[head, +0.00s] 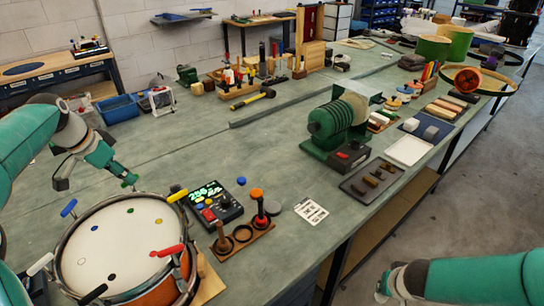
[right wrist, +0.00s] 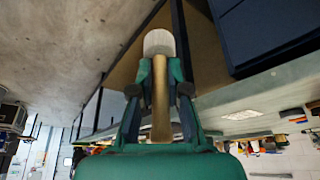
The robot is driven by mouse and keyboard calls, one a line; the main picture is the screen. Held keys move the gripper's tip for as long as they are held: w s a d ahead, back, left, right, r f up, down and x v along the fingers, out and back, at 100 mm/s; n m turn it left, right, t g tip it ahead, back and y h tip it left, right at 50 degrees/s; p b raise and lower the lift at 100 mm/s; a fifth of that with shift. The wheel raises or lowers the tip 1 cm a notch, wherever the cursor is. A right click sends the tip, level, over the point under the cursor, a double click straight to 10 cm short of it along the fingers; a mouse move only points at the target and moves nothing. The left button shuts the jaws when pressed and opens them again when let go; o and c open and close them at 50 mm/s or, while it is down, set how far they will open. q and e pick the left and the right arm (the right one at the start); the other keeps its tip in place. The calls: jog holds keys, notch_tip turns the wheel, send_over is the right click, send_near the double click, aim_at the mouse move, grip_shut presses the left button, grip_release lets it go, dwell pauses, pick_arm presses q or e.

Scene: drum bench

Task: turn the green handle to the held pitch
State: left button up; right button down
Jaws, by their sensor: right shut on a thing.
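The drum (head: 125,240) stands at the lower left of the head view, with coloured handles round its rim and a matching dot on its skin near each. The green handle (head: 128,179) is at the far rim, near the green dot; part of it is hard to separate from my teal gripper. My left gripper (head: 84,170) is above the drum's far left rim, close beside the green handle, its fingers apart; contact cannot be told. My right gripper (right wrist: 160,90) is shut on a wooden mallet (right wrist: 160,115) with a pale head, away from the bench.
Blue (head: 68,208), yellow (head: 177,196), red (head: 168,250) and white (head: 40,264) handles surround the drum. A meter with a lit display (head: 212,200) and a wooden peg stand (head: 240,238) are to its right.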

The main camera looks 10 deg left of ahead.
pick_arm(q)
jog(key=shift+x, duration=1.7)
grip_shut()
jog(key=shift+a, duration=0.15)
